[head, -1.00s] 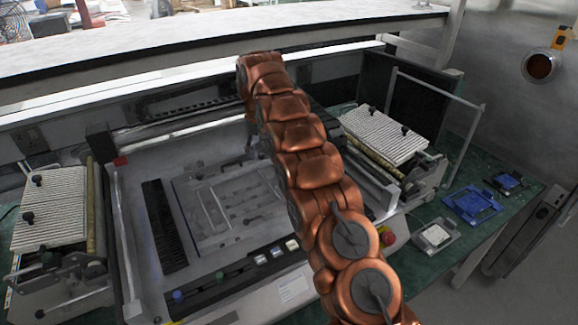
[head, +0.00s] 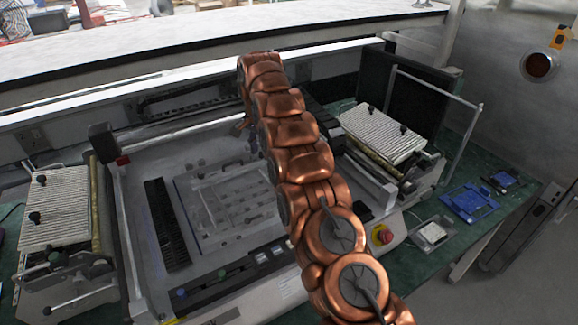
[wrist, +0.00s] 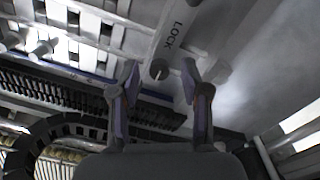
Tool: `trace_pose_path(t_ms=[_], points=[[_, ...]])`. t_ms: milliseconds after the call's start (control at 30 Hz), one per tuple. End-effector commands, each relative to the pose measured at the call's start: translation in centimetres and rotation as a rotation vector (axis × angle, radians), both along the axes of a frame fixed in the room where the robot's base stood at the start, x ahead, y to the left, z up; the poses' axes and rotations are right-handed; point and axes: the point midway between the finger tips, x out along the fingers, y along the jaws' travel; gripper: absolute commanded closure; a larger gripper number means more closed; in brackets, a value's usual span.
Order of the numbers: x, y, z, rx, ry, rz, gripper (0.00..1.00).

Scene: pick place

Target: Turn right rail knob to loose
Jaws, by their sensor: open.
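In the wrist view, a light bar (wrist: 176,30) bears the word LOCK. A small round grey knob-like end (wrist: 158,70) sits near the bar's lower end. My gripper (wrist: 160,82) is open, with one finger on each side of that knob. I see no clear contact between fingers and knob, and the depth gap cannot be told. In the head view, my copper arm crosses the machine and hides most of my gripper and this knob.
The machine's bed has a flat grey plate (head: 225,205). Ribbed fixtures stand at left (head: 55,208) and right (head: 383,133). A red button (head: 382,235) is at the front right. Blue trays (head: 468,203) lie on the green bench.

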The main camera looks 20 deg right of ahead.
Motion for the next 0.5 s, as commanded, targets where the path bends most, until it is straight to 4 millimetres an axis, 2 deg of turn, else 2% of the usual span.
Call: trace_pose_path(t_ms=[500], points=[[-0.05,-0.01,0.20,0.001,0.003,-0.413,0.53]])
